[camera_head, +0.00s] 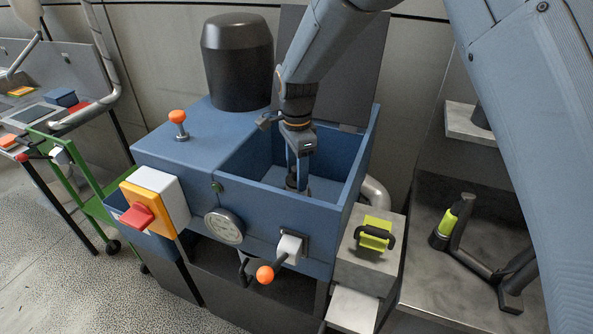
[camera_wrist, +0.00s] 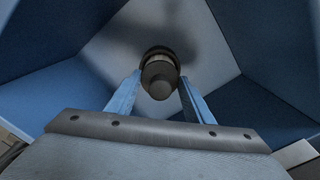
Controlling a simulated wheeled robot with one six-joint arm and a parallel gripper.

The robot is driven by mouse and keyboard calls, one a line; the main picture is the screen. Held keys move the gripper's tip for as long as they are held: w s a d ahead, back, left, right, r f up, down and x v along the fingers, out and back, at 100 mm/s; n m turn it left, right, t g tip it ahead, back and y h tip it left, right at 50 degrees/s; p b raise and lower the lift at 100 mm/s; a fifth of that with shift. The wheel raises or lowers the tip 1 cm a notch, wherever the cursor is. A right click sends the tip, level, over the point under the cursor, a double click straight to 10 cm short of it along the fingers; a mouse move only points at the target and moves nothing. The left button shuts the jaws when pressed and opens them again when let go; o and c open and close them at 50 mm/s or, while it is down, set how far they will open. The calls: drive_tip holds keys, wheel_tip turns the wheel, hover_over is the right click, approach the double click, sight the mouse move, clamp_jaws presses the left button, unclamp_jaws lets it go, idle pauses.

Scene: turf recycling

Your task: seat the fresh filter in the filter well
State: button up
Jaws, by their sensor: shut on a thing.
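My gripper (camera_head: 299,172) reaches down into the open blue box of the machine, whose inner wall (camera_head: 335,155) surrounds it. It is shut on the knob of a dark round piece, which looks like the filter (camera_head: 291,183). In the wrist view the filter (camera_wrist: 158,56) shows between my two fingers as a dark, brownish disc with a knob towards me. It is low in the box, over or at the grey floor (camera_wrist: 112,48). The filter well itself is hidden under the filter, and I cannot tell whether the filter is seated in it.
The box walls stand close around my gripper, with a raised dark lid (camera_head: 345,65) behind. A black dome (camera_head: 238,62) stands left. In front are an orange-knobbed crank (camera_head: 266,274) and a red switch (camera_head: 137,216). A yellow-green block with a black handle (camera_head: 376,233) sits right.

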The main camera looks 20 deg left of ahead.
drive_tip(key=shift+f, duration=0.3)
drive_tip(key=o, duration=1.2)
wheel_tip(320, 180, up, 8)
drive_tip(key=b, duration=0.2)
drive_tip(key=shift+f+b, duration=0.1)
drive_tip(key=shift+b, duration=0.25)
